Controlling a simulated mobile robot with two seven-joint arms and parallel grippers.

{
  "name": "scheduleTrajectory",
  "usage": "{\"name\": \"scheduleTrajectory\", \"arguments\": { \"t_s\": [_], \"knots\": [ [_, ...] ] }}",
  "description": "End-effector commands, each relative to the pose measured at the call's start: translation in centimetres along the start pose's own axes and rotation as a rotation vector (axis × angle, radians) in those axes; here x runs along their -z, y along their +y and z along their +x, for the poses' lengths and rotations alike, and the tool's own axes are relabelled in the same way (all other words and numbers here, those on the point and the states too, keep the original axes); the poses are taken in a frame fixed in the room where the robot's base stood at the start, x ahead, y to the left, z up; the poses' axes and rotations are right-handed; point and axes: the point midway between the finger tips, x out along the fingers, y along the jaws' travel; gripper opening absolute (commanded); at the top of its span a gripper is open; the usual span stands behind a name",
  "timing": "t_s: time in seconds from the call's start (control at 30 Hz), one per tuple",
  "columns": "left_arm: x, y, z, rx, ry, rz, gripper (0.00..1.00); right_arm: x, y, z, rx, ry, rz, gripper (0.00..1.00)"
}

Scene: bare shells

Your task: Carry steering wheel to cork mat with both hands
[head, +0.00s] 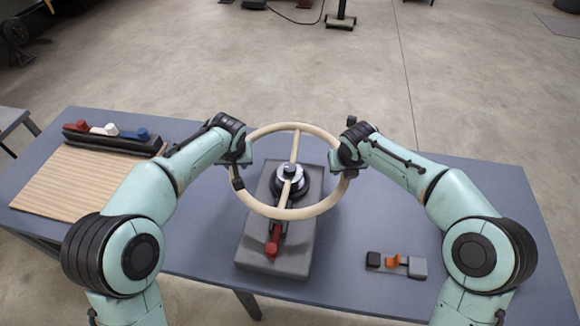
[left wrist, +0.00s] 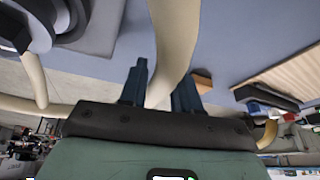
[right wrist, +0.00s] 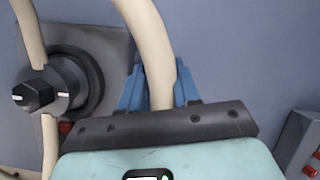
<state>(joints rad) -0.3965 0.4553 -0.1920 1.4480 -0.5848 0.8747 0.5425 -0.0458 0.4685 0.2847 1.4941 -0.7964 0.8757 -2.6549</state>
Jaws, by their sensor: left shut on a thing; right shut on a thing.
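The steering wheel (head: 322,203) has a cream rim and a bar across its middle. It is over a grey block (head: 262,255) at the table's centre; I cannot tell whether it touches the hub there. My left gripper (head: 244,160) is shut on the rim's left side; the rim (left wrist: 172,45) passes between its blue fingers in the left wrist view. My right gripper (head: 340,163) is shut on the rim's right side, also seen in the right wrist view (right wrist: 160,90). The cork mat (head: 60,188), tan and striped, lies bare at the table's left.
A black rack (head: 113,143) with red, white and blue pieces stands along the mat's back edge. A small grey and black item with an orange part (head: 395,263) lies at the front right. A red-handled part (head: 272,245) is on the block. The table's right side is mostly clear.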

Motion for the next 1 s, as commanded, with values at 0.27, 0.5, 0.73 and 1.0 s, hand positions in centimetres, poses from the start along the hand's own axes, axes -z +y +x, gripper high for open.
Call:
{"name": "scheduleTrajectory", "arguments": {
  "t_s": [0.27,0.5,0.73,1.0],
  "knots": [
    [0.2,0.0,-0.2,-0.001,0.006,-0.001,0.0,-0.2,-0.1,-0.2,0.0,-0.006,0.001,0.0],
    [1.0,-0.1,-1.3,-0.002,0.013,-0.002,0.0,-1.1,-0.2,-1.3,0.001,-0.014,0.001,0.0],
    [3.4,-0.2,-4.0,-0.003,0.035,-0.004,0.0,-3.5,-0.5,-4.0,0.004,-0.036,0.002,0.0],
    [6.5,-0.3,-7.1,-0.005,0.069,-0.007,0.0,-6.6,-1.0,-7.1,0.008,-0.07,0.002,0.0]
  ]
}}
